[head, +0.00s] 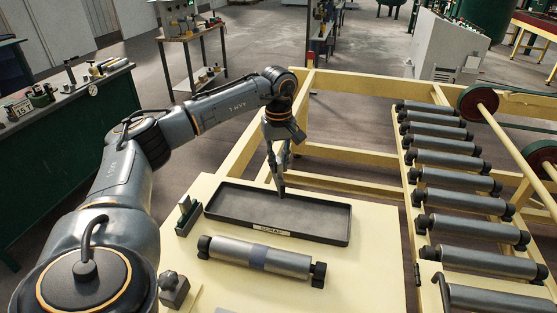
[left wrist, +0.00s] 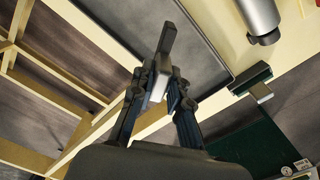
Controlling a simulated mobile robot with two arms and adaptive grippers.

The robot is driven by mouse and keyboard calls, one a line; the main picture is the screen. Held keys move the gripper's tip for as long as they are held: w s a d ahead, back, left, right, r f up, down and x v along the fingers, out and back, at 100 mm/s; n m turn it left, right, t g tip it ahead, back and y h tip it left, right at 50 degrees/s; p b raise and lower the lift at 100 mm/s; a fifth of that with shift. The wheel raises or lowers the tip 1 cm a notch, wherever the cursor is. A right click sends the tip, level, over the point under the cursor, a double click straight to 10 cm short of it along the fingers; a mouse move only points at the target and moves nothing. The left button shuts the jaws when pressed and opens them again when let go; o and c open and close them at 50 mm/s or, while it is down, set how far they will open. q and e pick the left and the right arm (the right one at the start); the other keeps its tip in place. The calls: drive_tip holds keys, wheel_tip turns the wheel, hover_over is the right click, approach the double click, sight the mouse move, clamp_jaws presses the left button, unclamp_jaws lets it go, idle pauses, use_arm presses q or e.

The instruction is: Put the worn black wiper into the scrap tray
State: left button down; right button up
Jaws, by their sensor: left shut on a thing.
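My left gripper (head: 279,165) is shut on the black wiper (head: 281,187), a small dark piece that hangs below the fingertips. The wiper also shows between the fingers in the left wrist view (left wrist: 166,42), with a pale part near the grip. The scrap tray (head: 315,218) is a shallow dark rectangle labelled SCRAP on the cream table. The tray (left wrist: 120,18) also shows behind the wiper in the wrist view. My right gripper is not in view.
A grey roller (head: 230,250) with black ends lies in front of the tray. A small dark block with a metal plate (head: 187,215) stands left of the tray. A roller conveyor (head: 455,178) is at the right, and a green workbench (head: 85,125) at the left.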

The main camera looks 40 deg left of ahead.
sight(278, 188)
use_arm(q)
wheel_tip(278, 188, down, 9)
drive_tip(key=b, duration=0.5)
drive_tip(key=shift+f, duration=0.2)
drive_tip(key=shift+f+b, duration=0.5)
drive_tip(key=shift+f, duration=0.2)
drive_tip(key=c, duration=1.2)
unclamp_jaws()
